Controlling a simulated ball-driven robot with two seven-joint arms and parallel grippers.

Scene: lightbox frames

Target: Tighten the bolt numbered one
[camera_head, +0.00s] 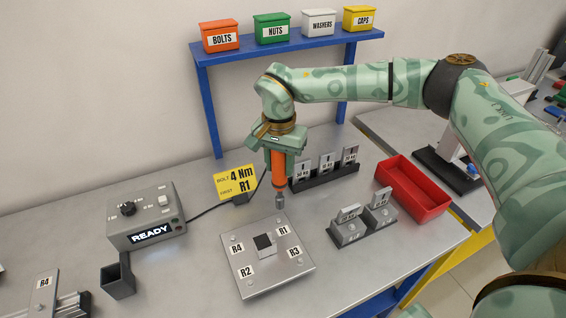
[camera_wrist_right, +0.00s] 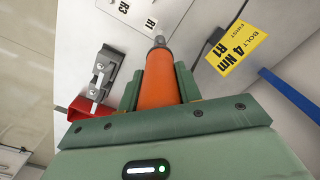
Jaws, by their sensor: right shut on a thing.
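My right gripper (camera_head: 278,150) is shut on an orange driver (camera_head: 279,175) with a grey metal tip, held upright and pointing down. The metal plate (camera_head: 262,282) lies on the bench below, with labels R1 (camera_head: 283,230), R2, R3 and R4 near its corners and a dark square in the middle. The driver's tip is above the plate's far edge, close to the R1 corner; I cannot tell whether it touches anything. In the right wrist view the driver (camera_wrist_right: 158,80) points toward the R1 label (camera_wrist_right: 151,25). My left gripper is not in view.
A yellow card (camera_head: 235,182) reads bolt 4 Nm, first R1. A grey box (camera_head: 146,216) shows READY; a cable runs from it. Grey weighted blocks, a red tray (camera_head: 412,188) and a dark cup (camera_head: 117,278) stand around. A blue shelf holds labelled bins.

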